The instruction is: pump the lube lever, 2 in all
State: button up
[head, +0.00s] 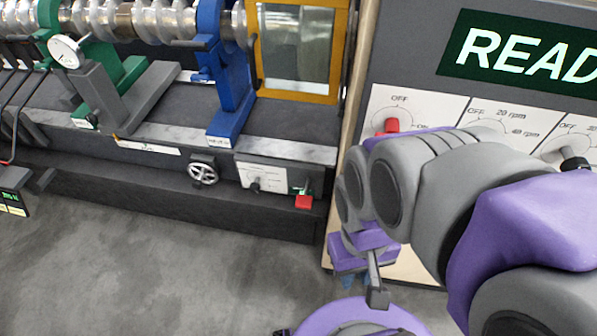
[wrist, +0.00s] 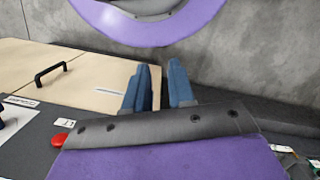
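A small red handle (head: 304,202) on a green mount sits at the right end of the low front panel of the grey machine bed; it looks like the lube lever, but I cannot read a label on it. My gripper hangs low in front of the wooden console, to the right of the red handle and apart from it. Its blue fingers are mostly hidden by my arm in the head view. In the wrist view my gripper (wrist: 164,70) has its two blue fingers apart with a narrow gap and nothing between them. The red handle is not clearly seen there.
A handwheel (head: 203,172) and a white panel with a knob (head: 256,184) are on the bed front. A console with a green screen (head: 520,50) and a red knob (head: 391,126) stands right. A black handle (wrist: 50,74) shows in the wrist view. The floor (head: 150,270) is clear.

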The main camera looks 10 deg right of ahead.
aim_at(304, 200)
jog(key=z, duration=1.85)
jog(key=k+j, duration=0.55)
jog(key=j, duration=0.15)
jog(key=k+j, duration=0.6)
jog(key=j+z, duration=0.05)
jog(key=j, duration=0.05)
